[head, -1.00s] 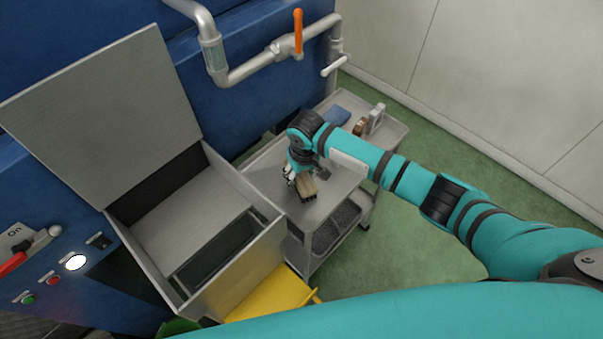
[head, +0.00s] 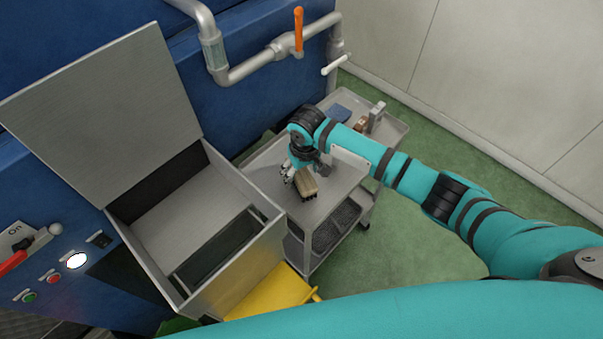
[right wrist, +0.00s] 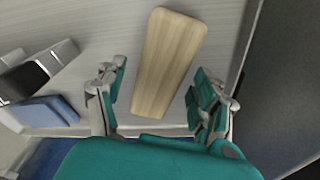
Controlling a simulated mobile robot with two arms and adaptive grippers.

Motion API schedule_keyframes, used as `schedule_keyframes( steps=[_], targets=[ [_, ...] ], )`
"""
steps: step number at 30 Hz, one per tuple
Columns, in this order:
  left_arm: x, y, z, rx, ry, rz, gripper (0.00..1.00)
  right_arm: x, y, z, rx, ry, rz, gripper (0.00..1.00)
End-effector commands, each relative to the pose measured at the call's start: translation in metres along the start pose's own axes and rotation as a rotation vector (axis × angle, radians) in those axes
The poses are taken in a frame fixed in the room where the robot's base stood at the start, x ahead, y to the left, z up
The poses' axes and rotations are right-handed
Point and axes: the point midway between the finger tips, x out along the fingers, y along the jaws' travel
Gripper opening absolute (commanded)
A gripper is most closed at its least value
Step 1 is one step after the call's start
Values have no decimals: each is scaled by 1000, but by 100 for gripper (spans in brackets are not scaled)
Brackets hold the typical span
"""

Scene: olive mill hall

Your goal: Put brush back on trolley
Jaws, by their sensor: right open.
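The brush (head: 306,185) has a pale wooden back and dark bristles below. It is at the near left end of the grey trolley's top (head: 327,208). In the right wrist view the brush's wooden back (right wrist: 168,62) lies between the two fingers of my right gripper (right wrist: 156,88), with a gap on each side. My right gripper is open and also shows beside the brush in the head view (head: 291,172). Its fingers there are small and partly hidden by the wrist. The bristles' contact with the trolley top is hard to make out. My left gripper is not in view.
A blue folded item (head: 340,112), a small brown item (head: 361,124) and a grey upright item (head: 376,116) are at the trolley's far end. A metal bin with a raised lid (head: 105,100) stands left of the trolley. A yellow object (head: 270,293) is in front.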

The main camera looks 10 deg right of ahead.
Motion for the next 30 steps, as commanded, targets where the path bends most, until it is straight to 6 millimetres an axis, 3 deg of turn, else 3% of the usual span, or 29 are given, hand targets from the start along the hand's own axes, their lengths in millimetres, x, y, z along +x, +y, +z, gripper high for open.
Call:
schedule_keyframes(
  steps=[9,15,21,30],
  targets=[
    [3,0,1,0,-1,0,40,-68,0,-1,0,5,-1,70],
    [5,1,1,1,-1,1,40,-99,0,-1,0,3,-1,70],
    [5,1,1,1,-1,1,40,-110,0,0,1,0,-1,70],
    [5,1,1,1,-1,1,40,-110,0,0,1,0,0,70]
  ],
)
